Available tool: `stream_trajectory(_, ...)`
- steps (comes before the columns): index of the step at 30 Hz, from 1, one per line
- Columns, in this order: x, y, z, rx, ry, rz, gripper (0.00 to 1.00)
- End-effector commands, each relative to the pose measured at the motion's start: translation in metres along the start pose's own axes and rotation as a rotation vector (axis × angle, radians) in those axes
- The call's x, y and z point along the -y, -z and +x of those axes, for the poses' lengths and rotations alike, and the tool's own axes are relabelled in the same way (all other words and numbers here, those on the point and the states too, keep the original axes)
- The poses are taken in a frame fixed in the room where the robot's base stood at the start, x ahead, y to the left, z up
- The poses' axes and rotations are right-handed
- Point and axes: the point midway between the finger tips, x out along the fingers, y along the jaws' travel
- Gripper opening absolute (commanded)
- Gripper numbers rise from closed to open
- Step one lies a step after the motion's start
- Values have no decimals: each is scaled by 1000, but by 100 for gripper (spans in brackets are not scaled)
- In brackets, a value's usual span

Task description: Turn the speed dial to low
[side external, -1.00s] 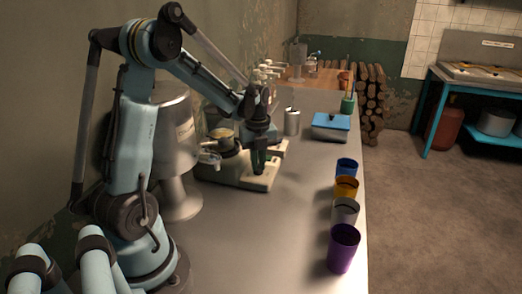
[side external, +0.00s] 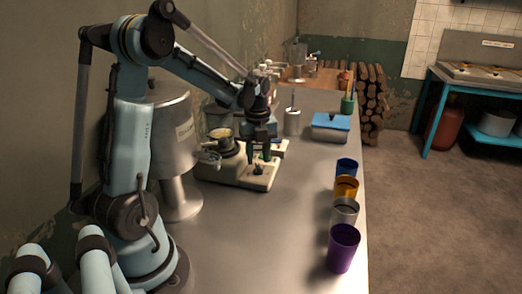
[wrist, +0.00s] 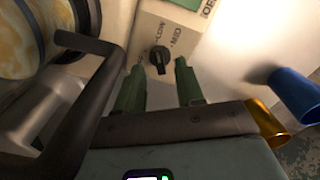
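The speed dial (wrist: 160,56) is a small black knob on a pale panel, seen in the wrist view. The words LOW and MID are printed beside it, with another label partly cut off at the top right. Its pointer seems to lie toward the LOW side, but this is hard to tell. In the side view the dial (side external: 259,169) is a dark knob on the front of the cream machine base (side external: 225,177). My gripper (side external: 263,152) is just above it. In the wrist view my gripper (wrist: 159,70) is open, its green fingers apart and empty, with the dial beyond and between their tips.
A large steel vessel (side external: 168,140) stands left of the machine. A blue-topped scale (side external: 331,121) and a metal canister (side external: 291,122) are behind. Blue, orange, grey and purple cups (side external: 343,249) line the counter's right edge. The counter's middle (side external: 275,235) is clear.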

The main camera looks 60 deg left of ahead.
Motion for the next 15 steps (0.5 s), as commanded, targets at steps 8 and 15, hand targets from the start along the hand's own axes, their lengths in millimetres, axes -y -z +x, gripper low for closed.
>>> stream_trajectory(8, 0, 0, -50, 0, 0, 0, 37)
stream_trajectory(15, 0, 0, -83, 0, 0, 0, 37)
